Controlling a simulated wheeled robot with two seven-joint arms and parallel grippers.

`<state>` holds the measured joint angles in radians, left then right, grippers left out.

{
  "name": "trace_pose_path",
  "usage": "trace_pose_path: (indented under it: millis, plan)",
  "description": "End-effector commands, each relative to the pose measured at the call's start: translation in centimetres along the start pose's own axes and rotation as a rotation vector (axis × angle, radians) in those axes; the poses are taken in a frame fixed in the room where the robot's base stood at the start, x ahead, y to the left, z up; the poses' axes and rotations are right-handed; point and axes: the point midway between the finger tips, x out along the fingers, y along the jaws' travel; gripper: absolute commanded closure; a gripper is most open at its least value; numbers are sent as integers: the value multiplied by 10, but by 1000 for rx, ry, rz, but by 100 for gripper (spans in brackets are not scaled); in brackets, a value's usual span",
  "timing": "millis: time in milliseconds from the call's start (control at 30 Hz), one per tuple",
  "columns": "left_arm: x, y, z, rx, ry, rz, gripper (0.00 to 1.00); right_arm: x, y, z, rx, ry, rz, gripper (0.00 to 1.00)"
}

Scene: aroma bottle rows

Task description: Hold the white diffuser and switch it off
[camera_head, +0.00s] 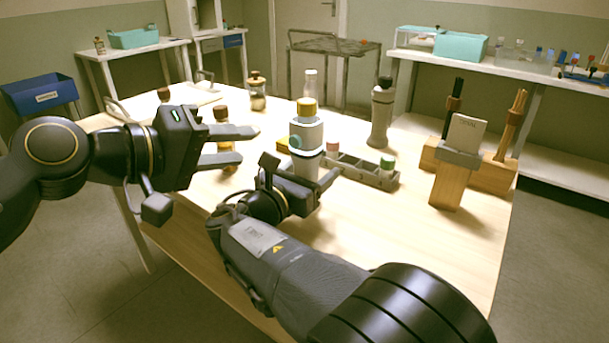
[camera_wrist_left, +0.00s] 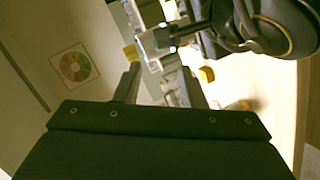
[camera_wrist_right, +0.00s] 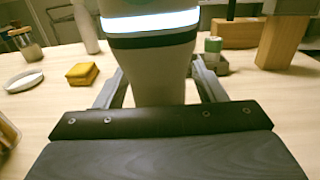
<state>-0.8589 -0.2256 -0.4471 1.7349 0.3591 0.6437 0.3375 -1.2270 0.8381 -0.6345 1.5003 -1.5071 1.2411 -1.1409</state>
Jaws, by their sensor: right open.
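The white diffuser (camera_head: 306,140) stands upright on the table with an amber-yellow cap and a round teal button on its front left. In the right wrist view the diffuser (camera_wrist_right: 155,60) fills the middle, with a bright glowing ring above a dark band. My right gripper (camera_head: 302,170) is open, with its fingers on either side of the diffuser's lower body; I cannot tell whether they touch it. My left gripper (camera_head: 247,146) is open and empty, left of the diffuser and apart from it. Its fingers also show in the left wrist view (camera_wrist_left: 158,88).
A grey divided tray (camera_head: 365,172) with small capped bottles is right of the diffuser. A yellow cloth (camera_wrist_right: 82,73) lies nearby. A grey bottle (camera_head: 382,112) and wooden blocks (camera_head: 452,185) stand farther right. Brown bottles stand behind my left gripper. The table's front right is clear.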

Motion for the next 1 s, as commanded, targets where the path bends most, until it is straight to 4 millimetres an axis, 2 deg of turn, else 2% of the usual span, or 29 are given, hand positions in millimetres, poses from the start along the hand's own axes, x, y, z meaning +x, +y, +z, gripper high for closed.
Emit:
trace_pose_path:
  millis: [200,600,867,1000]
  plan:
    - [0,0,0,0,0,0,64,0,0,0,0,0,0,38]
    - [0,0,0,0,0,0,64,0,0,0,0,0,0,89]
    - [0,0,0,0,0,0,98,0,0,0,0,0,0,89]
    - [0,0,0,0,0,0,100,0,0,0,0,0,0,89]
